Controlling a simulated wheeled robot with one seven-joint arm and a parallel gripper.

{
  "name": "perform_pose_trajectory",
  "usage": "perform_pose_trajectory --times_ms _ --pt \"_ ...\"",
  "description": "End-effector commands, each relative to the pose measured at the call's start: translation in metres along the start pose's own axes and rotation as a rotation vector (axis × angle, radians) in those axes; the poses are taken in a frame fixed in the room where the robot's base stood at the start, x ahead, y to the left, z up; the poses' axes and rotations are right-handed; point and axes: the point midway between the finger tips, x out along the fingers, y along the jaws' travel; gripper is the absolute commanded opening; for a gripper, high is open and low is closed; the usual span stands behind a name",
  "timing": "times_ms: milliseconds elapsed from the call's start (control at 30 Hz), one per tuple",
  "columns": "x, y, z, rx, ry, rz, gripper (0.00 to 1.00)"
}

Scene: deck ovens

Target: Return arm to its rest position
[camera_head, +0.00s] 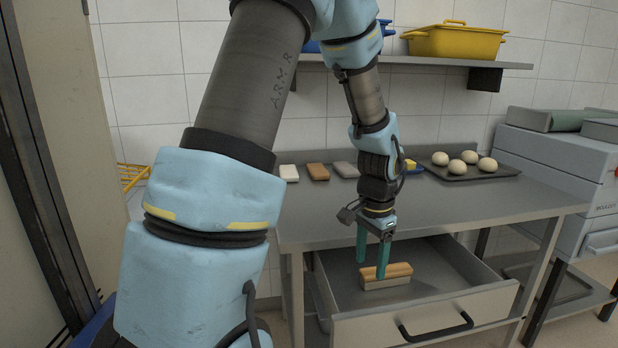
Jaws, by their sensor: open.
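My arm reaches over the steel table (440,205) from the left and bends down in front of it. My gripper (372,269) points down into the open drawer (440,278), its two teal fingers spread apart. A block-like tool with a wooden top and a paler lower part (399,271) lies in the drawer, right at the fingertips. The right finger overlaps the tool in the picture; I cannot tell whether they touch. The arm's near links cover much of the left side.
Several small blocks (318,172) lie along the table's back. A dark tray (505,171) with several dough balls (457,167) sits back right. A shelf (455,63) with a yellow bin (455,41) hangs above. A grey machine (555,160) stands right. The drawer juts out.

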Motion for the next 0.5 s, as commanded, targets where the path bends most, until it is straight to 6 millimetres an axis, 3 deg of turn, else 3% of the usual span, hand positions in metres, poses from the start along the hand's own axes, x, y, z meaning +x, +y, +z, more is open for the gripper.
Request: perform_pose_trajectory --times_ms 167,300,400,500 --pt "-0.021 -0.032 0.055 -0.254 0.021 -0.021 0.67" --pt "-0.038 -0.051 0.115 -0.529 0.046 -0.037 0.67" --pt "-0.048 -0.056 0.157 -0.731 0.068 -0.046 0.67" --pt "-0.053 -0.056 0.183 -0.866 0.086 -0.050 0.67"
